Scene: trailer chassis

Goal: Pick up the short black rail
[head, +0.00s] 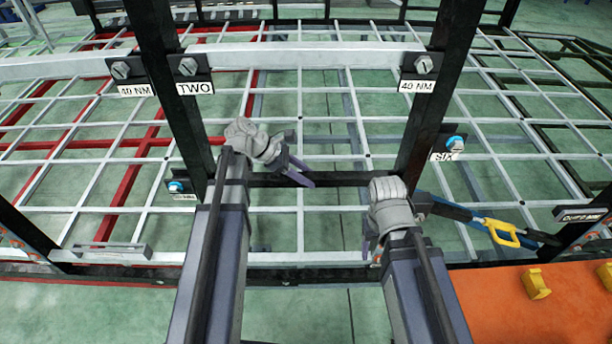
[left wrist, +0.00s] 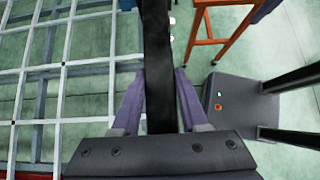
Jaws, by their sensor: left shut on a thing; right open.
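The short black rail (head: 345,179) lies level across the gap between the two dark uprights in the head view. Its left part passes behind my left arm, and its right end is near my right wrist; I cannot tell whether its ends touch the uprights. My left gripper (head: 301,177), with purple fingers, is shut on the rail. In the left wrist view the rail (left wrist: 157,60) runs lengthwise between the two fingers (left wrist: 160,100). My right gripper (head: 372,243) is open, low beside the right upright, and mostly hidden behind its own wrist.
A white mesh frame (head: 330,125) fills the area behind. Dark uprights (head: 172,90) and (head: 436,90) carry bolts and labels such as TWO and SIX. A yellow-handled tool (head: 503,233) lies at right, above an orange surface (head: 510,310). An orange stand (left wrist: 205,42) shows in the left wrist view.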

